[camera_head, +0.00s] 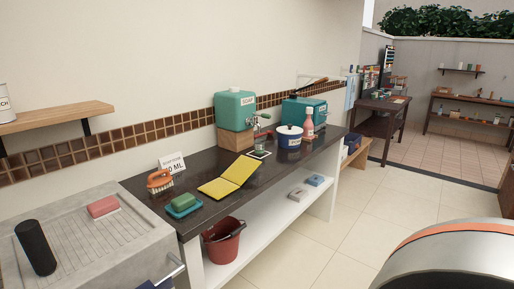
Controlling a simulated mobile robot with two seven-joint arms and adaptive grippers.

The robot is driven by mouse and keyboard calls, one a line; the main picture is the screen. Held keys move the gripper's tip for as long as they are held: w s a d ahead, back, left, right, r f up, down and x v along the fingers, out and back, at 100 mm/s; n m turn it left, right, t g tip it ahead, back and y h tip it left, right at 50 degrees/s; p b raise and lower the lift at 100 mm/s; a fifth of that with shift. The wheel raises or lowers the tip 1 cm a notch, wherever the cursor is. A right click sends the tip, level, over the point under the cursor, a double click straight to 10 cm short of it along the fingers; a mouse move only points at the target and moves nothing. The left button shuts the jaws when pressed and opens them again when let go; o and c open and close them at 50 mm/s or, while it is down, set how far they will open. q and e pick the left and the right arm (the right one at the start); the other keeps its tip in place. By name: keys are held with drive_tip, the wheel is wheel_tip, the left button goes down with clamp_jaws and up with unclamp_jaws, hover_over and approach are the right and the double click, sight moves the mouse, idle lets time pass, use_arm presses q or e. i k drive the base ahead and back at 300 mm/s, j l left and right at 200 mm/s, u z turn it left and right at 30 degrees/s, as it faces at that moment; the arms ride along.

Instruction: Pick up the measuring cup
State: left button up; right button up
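A small clear vessel (260,142) stands on the dark counter (215,212), just in front of the tap of the teal dispenser marked SOAP (235,108). It looks like the measuring cup, but it is too small to make out markings or a handle. A dark card or mat with a light border (260,154) lies at its foot. A white sign ending in "ML" (173,163) stands farther left on the counter. Neither of my grippers is in view.
A red bucket (223,240) sits below. A rounded orange-banded object (455,262) fills the lower right. Tiled floor (350,225) is open between.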

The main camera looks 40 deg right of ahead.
sight(259, 147)
drive_tip(key=i+l, duration=0.1)
drive_tip(key=l, duration=0.4)
drive_tip(key=i+l, duration=0.1)
drive_tip(key=l, duration=0.35)
drive_tip(key=i+l+u, duration=0.1)
drive_tip(key=l, duration=0.85)
drive_tip(key=i, duration=0.05)
